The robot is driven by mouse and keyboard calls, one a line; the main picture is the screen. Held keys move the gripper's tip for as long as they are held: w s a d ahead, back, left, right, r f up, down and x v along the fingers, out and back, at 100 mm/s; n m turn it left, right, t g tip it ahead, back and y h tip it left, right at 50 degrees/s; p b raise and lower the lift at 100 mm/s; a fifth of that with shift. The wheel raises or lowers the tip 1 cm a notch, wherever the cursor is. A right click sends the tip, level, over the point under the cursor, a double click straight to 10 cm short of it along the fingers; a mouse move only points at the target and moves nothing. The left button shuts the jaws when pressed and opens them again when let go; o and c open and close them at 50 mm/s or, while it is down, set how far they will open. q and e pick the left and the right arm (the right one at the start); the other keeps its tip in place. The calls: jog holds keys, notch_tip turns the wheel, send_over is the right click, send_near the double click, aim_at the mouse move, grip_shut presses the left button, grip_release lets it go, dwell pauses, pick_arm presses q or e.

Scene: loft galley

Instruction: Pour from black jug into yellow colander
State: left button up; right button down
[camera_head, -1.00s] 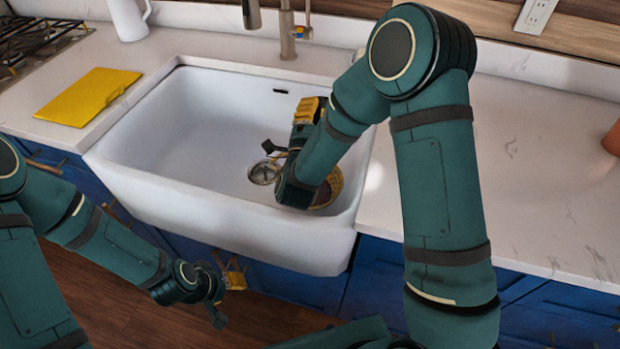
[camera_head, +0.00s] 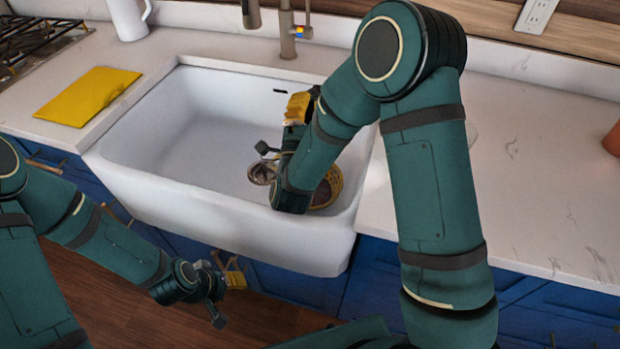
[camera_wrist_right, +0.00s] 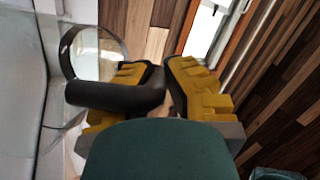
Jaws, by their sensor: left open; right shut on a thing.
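The yellow colander (camera_head: 328,188) sits in the front right corner of the white sink, partly hidden by my right arm, with something reddish-brown in it. My right gripper (camera_head: 281,130) is over the sink, just left of the colander in the picture. In the right wrist view, its yellow-padded fingers (camera_wrist_right: 163,84) are shut on the dark handle of the jug (camera_wrist_right: 113,94). The jug's body looks like clear glass at the left; its contents cannot be made out. In the head view the jug is largely hidden. My left gripper (camera_head: 224,294) is open and empty in front of the cabinets.
The white sink (camera_head: 190,130) has raised walls and a faucet (camera_head: 288,30) behind it. A yellow cloth or board (camera_head: 88,96) lies on the left counter, with a white pitcher (camera_head: 128,18) behind. The right counter (camera_head: 530,170) is mostly clear, with an orange-brown object (camera_head: 612,140) at its edge.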

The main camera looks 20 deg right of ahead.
jog(key=shift+s+a+r+t, duration=0.2)
jog(key=shift+a+r+t, duration=0.1)
jog(key=shift+r, duration=0.15)
jog(key=w+d+f+g, duration=0.1)
jog(key=d+f, duration=0.1)
jog(key=f, duration=0.1)
jog(key=w+d+f+m+g, duration=0.1)
jog(key=w+d+f+g, duration=0.1)
jog(key=f, duration=0.1)
jog(key=w+d+f+m+g+y, duration=0.1)
jog(key=w+d+f+g, duration=0.1)
jog(key=f, duration=0.2)
jog(key=shift+d, duration=0.15)
jog(key=shift+m, duration=0.3)
